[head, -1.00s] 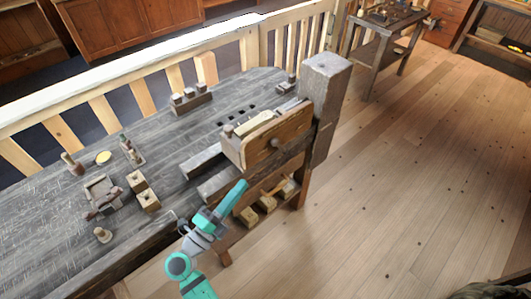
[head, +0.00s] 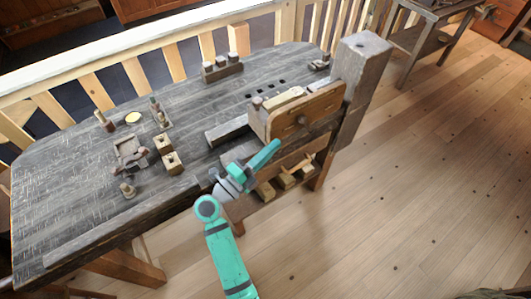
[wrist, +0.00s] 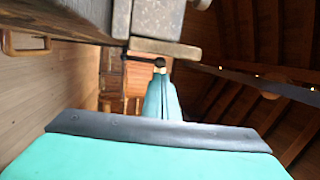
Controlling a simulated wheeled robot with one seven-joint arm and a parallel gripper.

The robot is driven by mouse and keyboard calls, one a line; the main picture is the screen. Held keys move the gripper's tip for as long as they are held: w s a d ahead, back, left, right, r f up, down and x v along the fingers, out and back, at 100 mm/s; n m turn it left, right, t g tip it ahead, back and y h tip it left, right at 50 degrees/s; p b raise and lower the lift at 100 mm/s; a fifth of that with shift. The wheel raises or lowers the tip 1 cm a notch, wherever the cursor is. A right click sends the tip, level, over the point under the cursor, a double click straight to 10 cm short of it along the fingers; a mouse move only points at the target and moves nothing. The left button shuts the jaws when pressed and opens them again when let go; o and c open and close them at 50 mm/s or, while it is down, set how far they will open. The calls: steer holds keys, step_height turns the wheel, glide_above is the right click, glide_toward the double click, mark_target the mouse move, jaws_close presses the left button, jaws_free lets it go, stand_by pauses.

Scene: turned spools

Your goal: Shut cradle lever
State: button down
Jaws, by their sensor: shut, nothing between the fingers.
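A small grey-brown wooden cradle (head: 127,146) sits on the left part of the workbench in the head view. A darker reddish piece (head: 143,158) lies at its near right side and may be its lever; its exact position is too small to tell. My gripper (head: 275,145) is shut and empty, in front of the bench's near edge and just below the vise board. It is well to the right of the cradle. In the wrist view my shut fingers (wrist: 160,68) point ahead with their tips close to a wooden edge; contact cannot be told. The cradle is not recognisable there.
The grey workbench (head: 75,210) carries a big wooden vise board (head: 312,112) beside a thick post (head: 358,80). Two wooden blocks (head: 170,162) and a small peg (head: 127,190) stand near the cradle. Open wooden floor (head: 430,200) lies to the right.

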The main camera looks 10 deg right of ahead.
glide_toward(307, 125)
step_height(307, 125, up, 4)
steer(key=w+d, duration=0.1)
steer(key=w, duration=0.1)
steer(key=shift+w+d, duration=0.4)
steer(key=shift+d, duration=0.2)
steer(key=shift+d, duration=0.1)
